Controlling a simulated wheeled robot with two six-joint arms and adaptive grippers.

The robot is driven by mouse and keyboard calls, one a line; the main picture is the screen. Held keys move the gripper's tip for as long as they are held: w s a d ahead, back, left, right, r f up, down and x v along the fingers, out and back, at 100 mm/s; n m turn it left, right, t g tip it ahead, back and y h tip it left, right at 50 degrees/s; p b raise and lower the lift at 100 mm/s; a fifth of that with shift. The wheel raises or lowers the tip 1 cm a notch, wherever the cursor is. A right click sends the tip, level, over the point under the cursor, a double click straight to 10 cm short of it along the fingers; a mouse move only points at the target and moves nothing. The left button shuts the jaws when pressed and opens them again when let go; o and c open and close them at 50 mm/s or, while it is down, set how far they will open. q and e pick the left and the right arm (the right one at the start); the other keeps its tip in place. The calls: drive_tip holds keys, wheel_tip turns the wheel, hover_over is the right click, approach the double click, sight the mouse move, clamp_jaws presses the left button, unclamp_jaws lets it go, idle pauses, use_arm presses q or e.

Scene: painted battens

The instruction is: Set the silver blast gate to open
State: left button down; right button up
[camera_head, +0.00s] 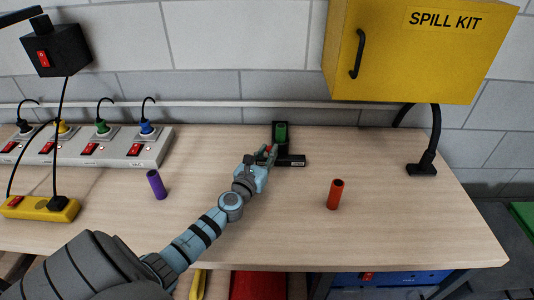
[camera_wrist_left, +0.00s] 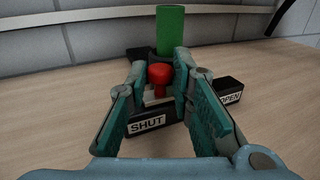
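The blast gate (camera_head: 291,161) stands near the back of the bench, with a dark body and an upright green tube (camera_wrist_left: 170,30). In the left wrist view its red knob (camera_wrist_left: 159,75) stands above a pale plate, partly framed by my fingers. A SHUT label (camera_wrist_left: 147,123) is on the near side and an OPEN label (camera_wrist_left: 230,97) on a dark block to the right. The knob is on the SHUT side. My left gripper (camera_head: 267,152) is open, its fingers (camera_wrist_left: 158,85) on either side of the knob; contact cannot be told. My right gripper is not in view.
A purple tube (camera_head: 156,184) and a red tube (camera_head: 334,194) stand on the bench. A power strip with coloured plugs (camera_head: 151,150) and a yellow strip (camera_head: 40,208) are at left. A yellow spill kit cabinet (camera_head: 420,50) hangs at back right. The bench's right side is mostly clear.

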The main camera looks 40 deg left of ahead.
use_arm(q)
drive_tip(key=shift+w+d+p, duration=0.15)
drive_tip(key=shift+w+d, duration=0.65)
drive_tip(key=shift+d, duration=0.25)
drive_tip(key=shift+w+d+p, duration=0.15)
drive_tip(key=shift+w+d, duration=0.6)
drive_tip(key=shift+d, duration=0.3)
drive_tip(key=c, duration=1.8)
unclamp_jaws()
drive_tip(key=o, duration=0.4)
drive_tip(key=shift+d, duration=0.1)
drive_tip(key=shift+c, duration=0.2)
drive_tip(key=shift+w+d, duration=0.1)
